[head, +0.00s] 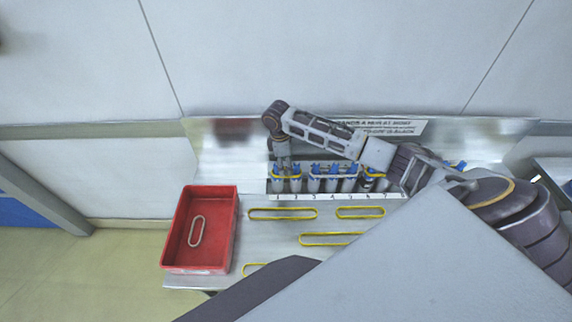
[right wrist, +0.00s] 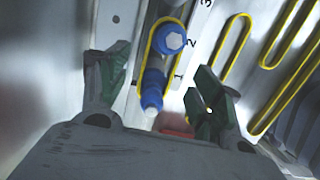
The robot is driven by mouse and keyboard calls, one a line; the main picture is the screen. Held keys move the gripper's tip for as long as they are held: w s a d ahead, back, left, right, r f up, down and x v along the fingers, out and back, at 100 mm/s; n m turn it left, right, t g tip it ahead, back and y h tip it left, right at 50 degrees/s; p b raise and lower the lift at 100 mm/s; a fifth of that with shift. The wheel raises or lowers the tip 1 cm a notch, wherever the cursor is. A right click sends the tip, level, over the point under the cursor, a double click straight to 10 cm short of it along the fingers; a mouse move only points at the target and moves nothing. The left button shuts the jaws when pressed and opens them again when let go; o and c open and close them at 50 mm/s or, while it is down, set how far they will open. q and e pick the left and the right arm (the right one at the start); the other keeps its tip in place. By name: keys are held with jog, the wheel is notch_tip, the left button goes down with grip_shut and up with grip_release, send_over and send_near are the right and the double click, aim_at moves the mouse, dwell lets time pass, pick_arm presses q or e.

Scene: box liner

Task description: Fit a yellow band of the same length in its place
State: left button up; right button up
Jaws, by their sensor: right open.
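Blue-capped posts (head: 313,181) stand in a row along a numbered strip. A yellow band (right wrist: 166,60) loops around the two blue-capped posts near marks 1 and 2 in the right wrist view. My right gripper (right wrist: 157,72) is open, with one finger on each side of this band, and holds nothing. In the head view the right gripper (head: 281,160) is over the left end of the row. Loose yellow bands of differing lengths lie on the bench: a long one (head: 283,218), a short one (head: 360,207) and a partly hidden one (head: 320,245). My left gripper is out of view.
A red tray (head: 231,225) at the left holds a pale band (head: 196,231). A sign (head: 385,126) is on the back panel. My body hides the front right of the bench.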

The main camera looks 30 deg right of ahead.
notch_tip(320, 180, up, 11)
jog(key=a, duration=0.1)
jog(key=shift+w, duration=0.4)
jog(key=shift+s+a, duration=0.1)
dwell(0.7)
